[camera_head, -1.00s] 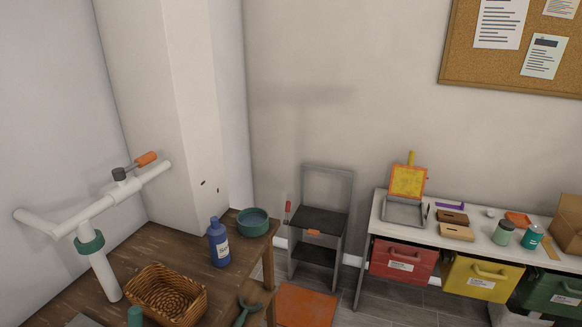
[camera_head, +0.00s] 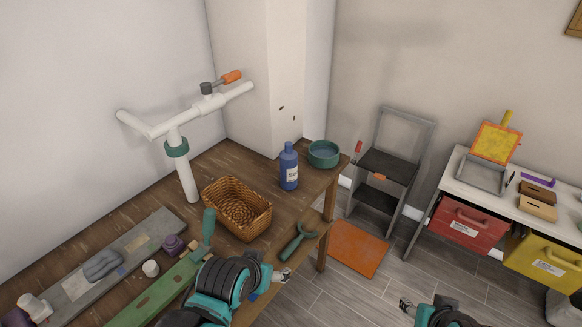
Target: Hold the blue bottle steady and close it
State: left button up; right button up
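The blue bottle (camera_head: 289,170) stands upright near the back right corner of the wooden table, with a white label on its front. At this size I cannot tell whether a cap sits on its neck, and I cannot make out a separate loose cap. My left gripper (camera_head: 283,275) is low at the table's front right edge, well short of the bottle. My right gripper (camera_head: 405,304) is at the bottom of the view, over the floor and far from the bottle. The fingers of both are too small to read.
A teal bowl (camera_head: 323,154) stands right behind the bottle. A wicker basket (camera_head: 237,209) is at its left front, and a green-handled tool (camera_head: 297,243) lies near the right edge. A white pipe stand (camera_head: 184,166) rises at the left. A grey rack (camera_head: 397,165) stands beyond the table.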

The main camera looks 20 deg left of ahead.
aim_at(289, 158)
jog(key=u, duration=2)
jog(key=z, duration=1.4)
jog(key=i+u, duration=0.1)
jog(key=u, duration=0.35)
jog(key=l+u, duration=0.15)
jog(key=u, duration=0.25)
jog(key=i+l+u, duration=0.1)
jog(key=u, duration=0.35)
jog(key=l+u, duration=0.15)
jog(key=u, duration=0.3)
jog(key=i, duration=0.3)
